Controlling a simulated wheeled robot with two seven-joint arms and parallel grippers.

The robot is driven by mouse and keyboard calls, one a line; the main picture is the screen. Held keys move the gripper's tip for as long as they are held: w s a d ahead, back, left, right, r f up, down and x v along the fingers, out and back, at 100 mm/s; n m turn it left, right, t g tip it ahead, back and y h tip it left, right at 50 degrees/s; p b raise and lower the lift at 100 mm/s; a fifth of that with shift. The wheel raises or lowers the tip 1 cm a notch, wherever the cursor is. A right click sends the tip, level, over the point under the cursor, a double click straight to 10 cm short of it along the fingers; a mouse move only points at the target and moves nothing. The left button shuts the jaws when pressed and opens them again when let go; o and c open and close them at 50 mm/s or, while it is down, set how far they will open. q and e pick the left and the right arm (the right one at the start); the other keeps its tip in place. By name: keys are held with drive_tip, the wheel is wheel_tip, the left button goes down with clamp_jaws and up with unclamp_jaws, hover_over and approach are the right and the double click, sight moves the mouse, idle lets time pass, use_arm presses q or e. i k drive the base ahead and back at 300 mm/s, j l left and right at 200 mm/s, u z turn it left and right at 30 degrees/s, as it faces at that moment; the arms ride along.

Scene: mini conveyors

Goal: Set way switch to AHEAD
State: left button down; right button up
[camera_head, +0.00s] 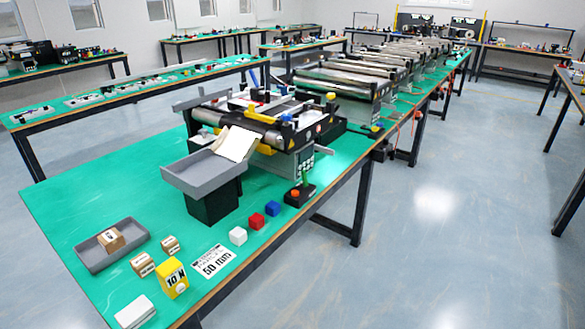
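A small black control box (299,194) stands on the green table near its right edge, beside the mini conveyor (268,122). A dark panel with small light marks (306,160) is on the conveyor's side. Neither of my grippers is in view.
Red, blue and white cubes (238,236) stand near the table's right edge. A grey tray (110,262) holds a box. A yellow "10 N" block (172,279), small boxes and a "50 mm" card (213,261) lie in front. A raised grey tray (203,175) adjoins the conveyor. Floor to the right is clear.

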sight(303, 173)
drive_tip(key=i+l+u, duration=0.35)
drive_tip(key=i+l, duration=0.15)
drive_tip(key=i, duration=0.2)
drive_tip(key=i+l+u, duration=0.35)
drive_tip(key=i+l, duration=0.4)
drive_tip(key=i, duration=0.15)
drive_tip(key=j+u, duration=0.05)
